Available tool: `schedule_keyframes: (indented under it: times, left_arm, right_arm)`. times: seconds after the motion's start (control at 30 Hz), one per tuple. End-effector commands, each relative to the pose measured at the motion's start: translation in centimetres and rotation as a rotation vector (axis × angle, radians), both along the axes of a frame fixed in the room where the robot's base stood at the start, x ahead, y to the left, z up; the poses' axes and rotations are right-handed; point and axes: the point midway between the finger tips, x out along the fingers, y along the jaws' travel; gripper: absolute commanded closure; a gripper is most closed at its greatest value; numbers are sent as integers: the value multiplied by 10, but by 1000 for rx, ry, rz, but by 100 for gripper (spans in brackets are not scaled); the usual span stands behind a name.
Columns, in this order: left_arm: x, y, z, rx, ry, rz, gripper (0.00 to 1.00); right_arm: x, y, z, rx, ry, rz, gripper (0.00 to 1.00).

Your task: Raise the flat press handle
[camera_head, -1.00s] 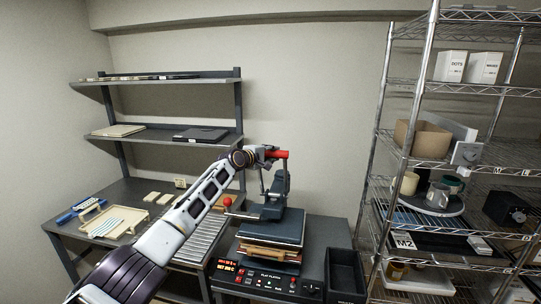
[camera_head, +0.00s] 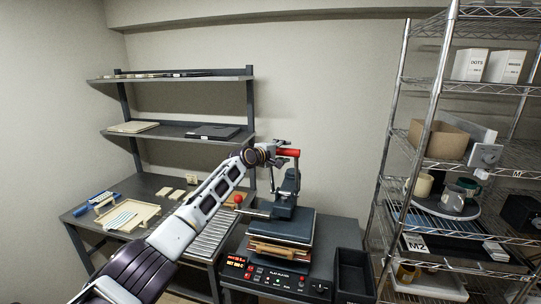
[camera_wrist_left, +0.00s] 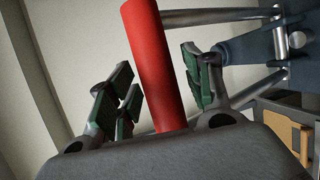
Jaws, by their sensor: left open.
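The flat press (camera_head: 285,201) stands on a dark bench, with its dark upper plate resting over a stack of flat pieces. Its red handle grip (camera_head: 288,152) is high up at the top of the press linkage. My left gripper (camera_head: 275,151) is at that red grip. In the left wrist view the red grip (camera_wrist_left: 153,65) runs between the open green-padded fingers of my left gripper (camera_wrist_left: 158,92), with gaps visible on both sides. A red ball knob (camera_head: 238,198) is on a lever at the left of the press. My right gripper is not in view.
A control panel (camera_head: 275,278) is at the press's front, with a black bin (camera_head: 353,272) to its right. A wire rack (camera_head: 440,170) with mugs and boxes stands at the right. A table with a cream tray (camera_head: 128,216) is at the left.

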Motion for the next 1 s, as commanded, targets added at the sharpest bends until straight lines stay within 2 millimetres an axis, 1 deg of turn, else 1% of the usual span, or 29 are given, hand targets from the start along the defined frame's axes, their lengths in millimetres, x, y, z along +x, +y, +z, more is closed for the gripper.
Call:
schedule_keyframes:
  times: [0.47, 1.0]
  left_arm:
    - [-12, 12, 3, -1, -1, -1, 50]
    - [-34, 29, 7, 0, 1, -1, 50]
  right_arm:
    - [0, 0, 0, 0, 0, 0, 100]
    - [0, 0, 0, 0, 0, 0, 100]
